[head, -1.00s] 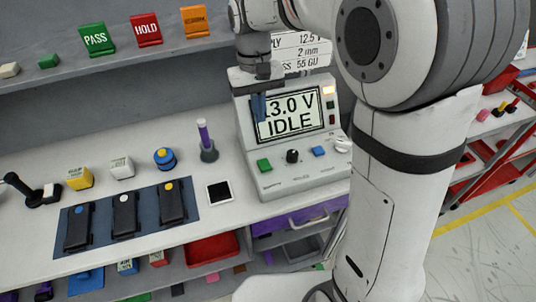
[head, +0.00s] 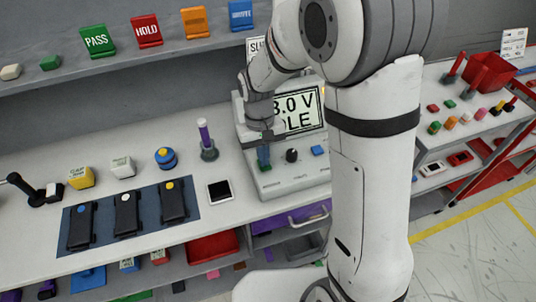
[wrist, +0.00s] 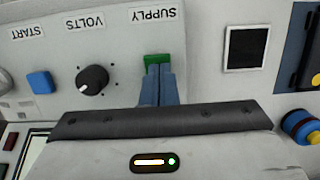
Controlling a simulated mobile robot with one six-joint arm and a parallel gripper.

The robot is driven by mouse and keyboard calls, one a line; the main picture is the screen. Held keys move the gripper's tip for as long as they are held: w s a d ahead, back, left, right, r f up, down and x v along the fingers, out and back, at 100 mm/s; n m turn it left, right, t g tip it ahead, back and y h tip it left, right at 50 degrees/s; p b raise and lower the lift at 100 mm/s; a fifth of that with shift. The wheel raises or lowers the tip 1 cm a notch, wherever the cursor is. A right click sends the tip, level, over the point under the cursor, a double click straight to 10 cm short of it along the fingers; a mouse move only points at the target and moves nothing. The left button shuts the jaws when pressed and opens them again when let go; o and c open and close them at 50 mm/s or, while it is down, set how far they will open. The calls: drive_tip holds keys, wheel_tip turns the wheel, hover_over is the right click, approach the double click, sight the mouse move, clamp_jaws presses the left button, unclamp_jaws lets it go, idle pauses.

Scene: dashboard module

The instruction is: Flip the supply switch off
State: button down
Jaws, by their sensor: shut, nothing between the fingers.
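The supply switch (wrist: 158,59) is a green rocker under the SUPPLY label on the sloped front of the white power supply unit (head: 285,182). In the wrist view, my gripper (wrist: 158,72) is shut and empty, with its blue fingertips over the near edge of the green switch; whether they touch cannot be told. In the head view, my gripper (head: 264,158) is low at the left of the panel and hides most of the switch. The screen (head: 300,108), partly hidden by my arm, shows "3.0 V" and part of "IDLE".
A black VOLTS knob (wrist: 92,80) and a blue START button (wrist: 40,80) sit beside the switch on the panel. A black-screened square (head: 219,192), a purple-handled tool (head: 206,140) and several black modules on a blue mat (head: 100,207) lie to the left.

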idle(0.3)
drive_tip(key=b, duration=0.1)
drive_tip(key=f+t+b, duration=0.1)
drive_tip(key=b, duration=0.1)
drive_tip(key=shift+s+d+f, duration=0.1)
drive_tip(key=shift+s+f, duration=0.1)
drive_tip(key=shift+s, duration=0.05)
drive_tip(key=t+b, duration=0.1)
drive_tip(key=b, duration=0.1)
drive_tip(key=s+t+y+b, duration=0.1)
drive_tip(key=b, duration=0.1)
drive_tip(key=shift+d+f, duration=0.15)
drive_tip(key=shift+f, duration=0.1)
drive_tip(key=shift+r+p, duration=0.25)
drive_tip(key=shift+p, duration=0.15)
drive_tip(key=shift+f, duration=0.1)
drive_tip(key=shift+w, duration=0.1)
drive_tip(key=shift+w+a+r, duration=0.2)
drive_tip(key=shift+w+r, duration=0.1)
drive_tip(key=shift+w, duration=0.15)
drive_tip(key=shift+w, duration=0.1)
